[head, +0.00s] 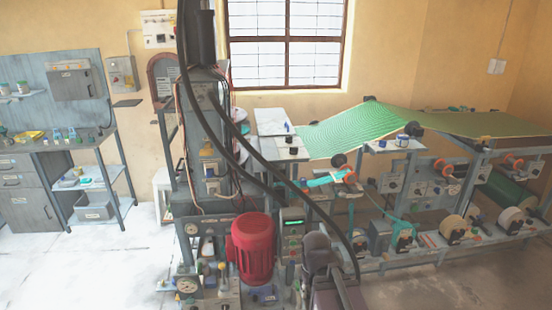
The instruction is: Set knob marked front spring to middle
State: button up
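The plate press, a long grey machine with a green sheet (352,128) over it, fills the middle and right of the head view. Several small knobs and dials sit on its panels, among them a black-and-orange knob (340,160) below the sheet and a round dial (187,285) at the lower left. The labels are too small to read, so I cannot tell which knob is marked front spring or how it is set. A grey part that looks like my arm (318,255) rises at the bottom centre. My gripper's fingers cannot be made out.
A red motor housing (252,248) stands at the machine's front. Dark cables (262,160) cross the view. White rolls (453,228) sit low on the right. A grey workbench (70,143) with shelves stands at the left. The floor is clear at lower left and lower right.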

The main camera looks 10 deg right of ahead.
aim_at(293, 151)
jog(key=z, duration=0.3)
jog(key=i, duration=1.15)
jog(key=u, duration=0.3)
